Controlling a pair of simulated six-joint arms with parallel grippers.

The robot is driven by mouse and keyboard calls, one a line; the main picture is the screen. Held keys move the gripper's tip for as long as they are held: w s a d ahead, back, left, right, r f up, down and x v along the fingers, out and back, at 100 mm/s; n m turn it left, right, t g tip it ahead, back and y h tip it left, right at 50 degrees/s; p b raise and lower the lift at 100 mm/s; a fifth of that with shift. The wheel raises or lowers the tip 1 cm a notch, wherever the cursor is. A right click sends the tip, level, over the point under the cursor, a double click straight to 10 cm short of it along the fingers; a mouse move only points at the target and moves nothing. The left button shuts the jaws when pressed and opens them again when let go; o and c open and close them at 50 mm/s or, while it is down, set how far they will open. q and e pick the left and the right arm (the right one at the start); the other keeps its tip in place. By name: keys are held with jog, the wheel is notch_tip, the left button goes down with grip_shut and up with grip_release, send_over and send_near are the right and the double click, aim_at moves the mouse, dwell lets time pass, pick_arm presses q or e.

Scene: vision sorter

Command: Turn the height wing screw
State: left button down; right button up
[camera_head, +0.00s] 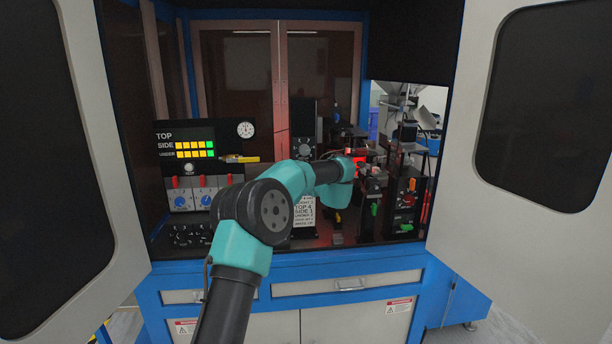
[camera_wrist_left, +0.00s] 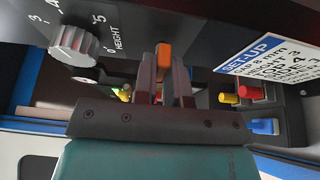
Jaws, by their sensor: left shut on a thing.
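An orange wing screw (camera_wrist_left: 164,56) stands up between the two fingertips of my left gripper (camera_wrist_left: 164,76) in the left wrist view. The gripper is shut on it. A grey ribbed knob (camera_wrist_left: 74,45) with a scale marked HEIGHT (camera_wrist_left: 116,40) is to the left of the fingers, apart from them. In the head view my left arm reaches across to the machine's middle right, and its teal gripper body (camera_head: 346,166) hides most of the grasp there. The wing screw cannot be made out in that view. My right gripper is not in view.
A set-up card (camera_wrist_left: 262,56) and yellow (camera_wrist_left: 228,98), red (camera_wrist_left: 246,92) and blue (camera_wrist_left: 262,126) handles are close to the right of the fingers. A black control box (camera_head: 407,204) stands right of the gripper. Open white doors (camera_head: 446,120) flank the machine.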

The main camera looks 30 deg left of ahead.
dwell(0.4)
pick_arm(q)
jog(key=c, duration=1.2)
grip_release()
jog(key=shift+d, duration=0.15)
jog(key=v, duration=1.7)
jog(key=shift+s, duration=0.1)
